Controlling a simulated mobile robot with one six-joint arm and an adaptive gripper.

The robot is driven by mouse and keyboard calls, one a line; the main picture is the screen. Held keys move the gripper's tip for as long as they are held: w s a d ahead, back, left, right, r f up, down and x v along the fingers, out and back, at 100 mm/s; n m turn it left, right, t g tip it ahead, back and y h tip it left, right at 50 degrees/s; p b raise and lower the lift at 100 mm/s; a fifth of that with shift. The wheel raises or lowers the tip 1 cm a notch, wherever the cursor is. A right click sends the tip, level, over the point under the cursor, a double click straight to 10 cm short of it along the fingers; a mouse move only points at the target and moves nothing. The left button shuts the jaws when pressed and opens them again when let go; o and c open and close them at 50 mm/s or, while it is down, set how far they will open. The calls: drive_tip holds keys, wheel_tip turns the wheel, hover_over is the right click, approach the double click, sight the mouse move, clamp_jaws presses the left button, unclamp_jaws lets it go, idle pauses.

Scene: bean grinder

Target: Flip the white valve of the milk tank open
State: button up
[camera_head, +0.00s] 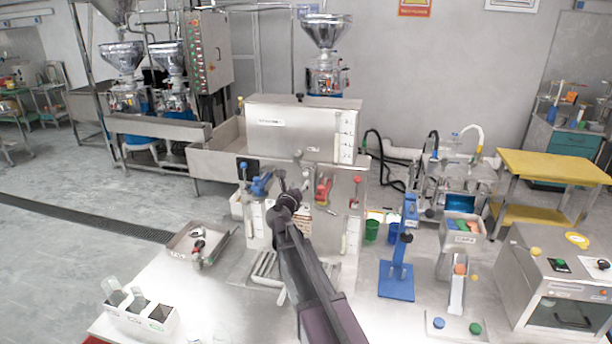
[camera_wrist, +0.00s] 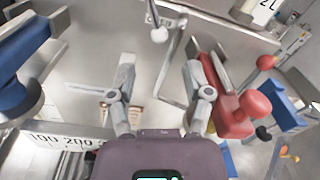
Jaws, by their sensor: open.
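The milk tank (camera_head: 300,122) is a wide steel box at the back of the counter, with a steel front panel below it. A white ball knob (camera_wrist: 159,34) on a short metal lever shows at the top middle of the wrist view. It also shows on the tank's front in the head view (camera_head: 298,154). My gripper (camera_wrist: 160,72) is open and empty, its two fingers spread below the white knob in the wrist view. In the head view my gripper (camera_head: 293,181) is in front of the panel, just below the knob. I see no contact with the lever.
A bent metal rod (camera_wrist: 163,82) shows between my fingers. A red valve body (camera_wrist: 232,112) is close to my right finger, and a blue one (camera_wrist: 20,88) is at the left. A blue stand (camera_head: 397,280) and a parts tray (camera_head: 182,247) stand on the counter.

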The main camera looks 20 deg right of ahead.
sight(305, 176)
drive_tip(key=x, duration=0.8)
drive_tip(key=shift+d, duration=0.1)
clamp_jaws()
